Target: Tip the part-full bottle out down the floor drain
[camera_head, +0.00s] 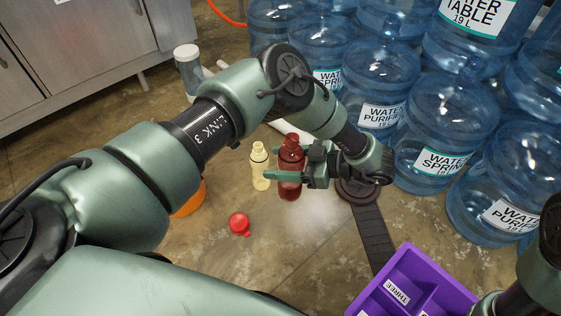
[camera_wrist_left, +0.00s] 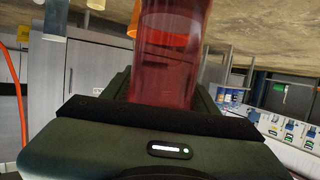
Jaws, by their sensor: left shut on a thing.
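A red see-through bottle (camera_head: 290,188) stands about upright near the middle of the head view. My left gripper (camera_head: 287,164) is shut on it from the right, and its fingers cover part of the bottle's middle. The bottle also fills the top centre of the left wrist view (camera_wrist_left: 168,60), with banding inside; I cannot tell its fill level. I cannot tell whether its base touches the floor. A pale yellow bottle (camera_head: 259,172) stands just left of it. A dark round floor fitting (camera_head: 352,192), with a dark grated strip (camera_head: 374,240) running from it, looks like the drain, right of the bottle.
Large blue water jugs (camera_head: 382,78) crowd the back right. A purple divided crate (camera_head: 447,285) is at the lower right. A red round object (camera_head: 239,222) lies on the floor, and an orange container (camera_head: 189,200) is partly behind my left arm. Metal cabinets (camera_head: 70,45) stand at back left.

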